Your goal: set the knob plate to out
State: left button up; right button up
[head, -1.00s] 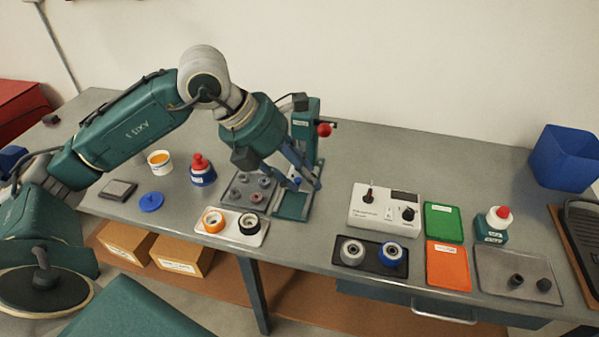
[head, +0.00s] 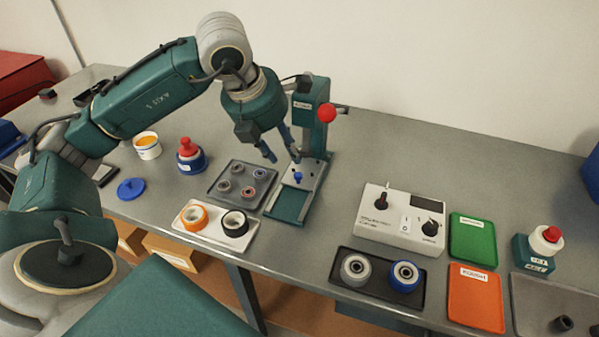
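The grey knob plate (head: 311,173) lies on the green base of the bench press (head: 313,118), with a small blue knob (head: 298,177) standing near its front end. The front of the green base (head: 288,206) shows bare ahead of the plate. My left gripper (head: 283,157) is open and empty, its two fingers pointing down just behind and left of the blue knob, apart from it in the picture. The rear of the plate is partly hidden by the press column. My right gripper is not in view.
The press has a red ball handle (head: 326,113). A grey tray of rings (head: 262,196) and a white tray (head: 214,237) with two rollers sit close to its left. A white control box (head: 384,230) stands to the right, with clear table between.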

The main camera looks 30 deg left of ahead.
aim_at(297, 174)
pick_arm(q)
jog(key=p+x, duration=0.1)
jog(key=x, duration=0.9)
jog(key=shift+s+d+p, duration=0.1)
jog(key=shift+p, duration=0.25)
jog(key=shift+c, duration=0.3)
grip_shut()
